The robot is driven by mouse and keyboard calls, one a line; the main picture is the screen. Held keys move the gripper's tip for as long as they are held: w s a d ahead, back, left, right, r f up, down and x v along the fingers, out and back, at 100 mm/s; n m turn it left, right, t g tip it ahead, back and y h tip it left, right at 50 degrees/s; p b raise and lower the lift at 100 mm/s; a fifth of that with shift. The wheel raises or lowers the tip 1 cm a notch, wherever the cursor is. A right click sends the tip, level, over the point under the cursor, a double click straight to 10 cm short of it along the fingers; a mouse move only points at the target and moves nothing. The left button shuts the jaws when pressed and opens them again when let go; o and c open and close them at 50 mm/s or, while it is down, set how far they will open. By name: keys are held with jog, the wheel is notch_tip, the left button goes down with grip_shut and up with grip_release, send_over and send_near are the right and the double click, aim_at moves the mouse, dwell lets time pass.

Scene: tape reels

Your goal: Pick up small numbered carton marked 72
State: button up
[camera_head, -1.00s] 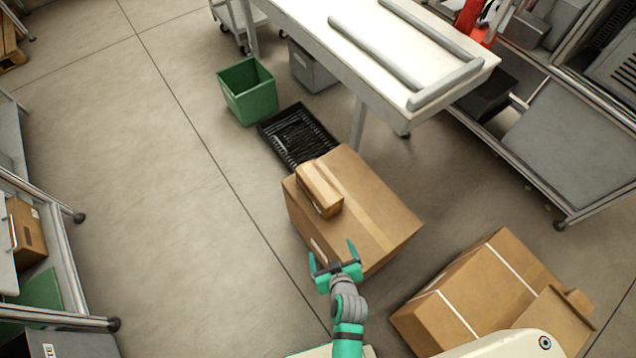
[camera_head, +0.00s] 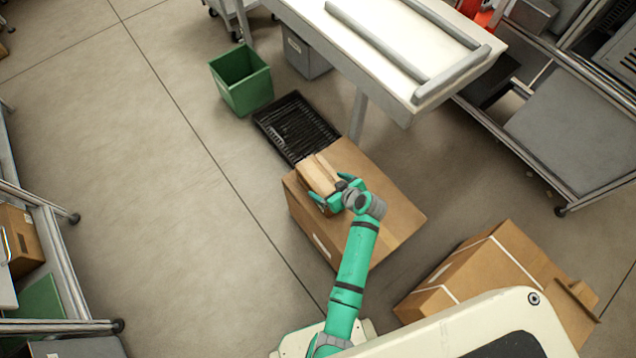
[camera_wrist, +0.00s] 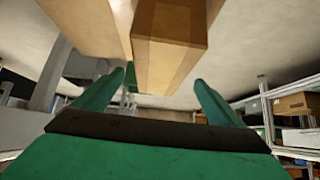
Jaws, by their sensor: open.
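A small brown carton (camera_head: 318,174) lies on top of a large cardboard box (camera_head: 397,208) in the head view. No number can be read on it. My gripper (camera_head: 332,192) is at the near end of the small carton, with its green fingers open to either side of that end. In the wrist view the small carton (camera_wrist: 166,62) hangs from the top of the picture between the two open fingers (camera_wrist: 158,95). I cannot tell whether the fingers touch it. My forearm and wrist hide part of the large box.
Another large carton (camera_head: 490,262) stands on the floor at the lower right. A black slotted crate (camera_head: 296,128), a green bin (camera_head: 241,80) and a white-topped table (camera_head: 385,45) are beyond. Steel racks flank both sides.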

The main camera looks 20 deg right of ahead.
aim_at(321, 183)
jog(key=shift+w+d+f, duration=0.1)
jog(key=shift+w+f, duration=0.15)
jog(key=shift+f, duration=0.7)
jog(key=x, duration=0.5)
jog(key=shift+w+a+f, duration=0.2)
jog(key=shift+a, duration=0.1)
jog(key=shift+d, duration=0.1)
jog(key=c, duration=1.6)
